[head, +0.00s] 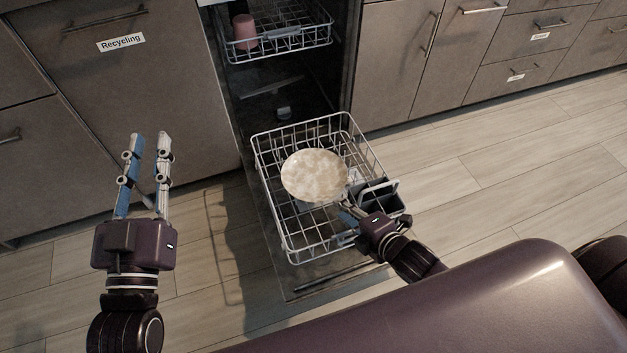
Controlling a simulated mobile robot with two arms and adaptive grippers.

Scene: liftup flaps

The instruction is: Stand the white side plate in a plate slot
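The white side plate (315,175) is a pale, mottled disc in the head view, over the dishwasher's lower rack (290,247). Its broad face is turned toward the camera. My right gripper (347,208) is at the plate's lower right edge and appears to hold it there; the fingers are partly hidden. Whether the plate touches the rack's wires cannot be told. The plate slots under the plate are mostly hidden. My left gripper (146,150) is raised left of the rack, its two fingers apart and nothing between them.
The dishwasher's upper rack (280,42) holds a pink cup (244,32). A dark cutlery basket (383,197) sits at the lower rack's right side. A drawer labelled Recycling (120,42) is at the left. Open wooden floor (500,170) lies to the right.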

